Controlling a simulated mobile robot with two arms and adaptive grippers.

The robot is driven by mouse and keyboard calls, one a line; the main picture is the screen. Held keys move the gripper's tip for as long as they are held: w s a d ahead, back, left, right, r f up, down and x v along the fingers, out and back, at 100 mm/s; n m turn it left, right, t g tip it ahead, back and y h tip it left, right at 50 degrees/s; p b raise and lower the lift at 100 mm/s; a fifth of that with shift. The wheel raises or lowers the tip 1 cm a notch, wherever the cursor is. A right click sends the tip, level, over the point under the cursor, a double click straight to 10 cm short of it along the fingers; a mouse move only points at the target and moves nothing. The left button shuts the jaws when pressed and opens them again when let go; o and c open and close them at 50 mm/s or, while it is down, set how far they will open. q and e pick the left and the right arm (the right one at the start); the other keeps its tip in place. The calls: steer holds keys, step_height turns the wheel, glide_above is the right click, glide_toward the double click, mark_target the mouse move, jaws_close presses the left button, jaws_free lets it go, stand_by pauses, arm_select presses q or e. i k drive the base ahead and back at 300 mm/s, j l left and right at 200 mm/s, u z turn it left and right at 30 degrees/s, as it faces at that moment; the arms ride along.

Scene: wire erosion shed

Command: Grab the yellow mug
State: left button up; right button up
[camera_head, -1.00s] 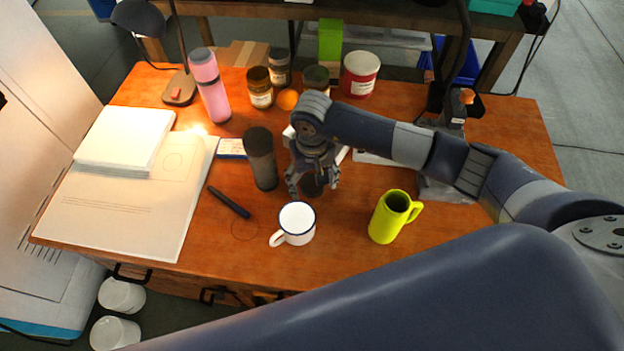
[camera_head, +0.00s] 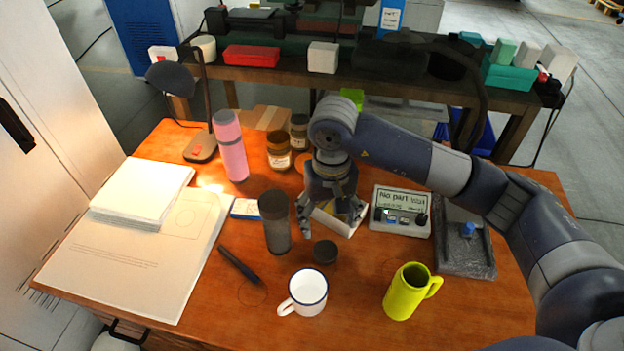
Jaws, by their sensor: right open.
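The yellow mug (camera_head: 407,293) stands upright on the wooden table at the front right, its handle pointing right. My right gripper (camera_head: 331,222) hangs over the middle of the table, pointing down, with its fingers apart. It is behind and to the left of the yellow mug, clear of it, with nothing seen between the fingers. My left gripper is out of view.
A white enamel mug (camera_head: 307,292) stands left of the yellow mug. A dark cylinder (camera_head: 275,222), a small dark round piece (camera_head: 325,252) and a display device (camera_head: 400,211) stand near my gripper. A pink bottle (camera_head: 231,146) and lamp (camera_head: 199,146) stand further left.

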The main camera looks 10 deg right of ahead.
mark_target(400, 299)
steer(key=k, duration=1.5)
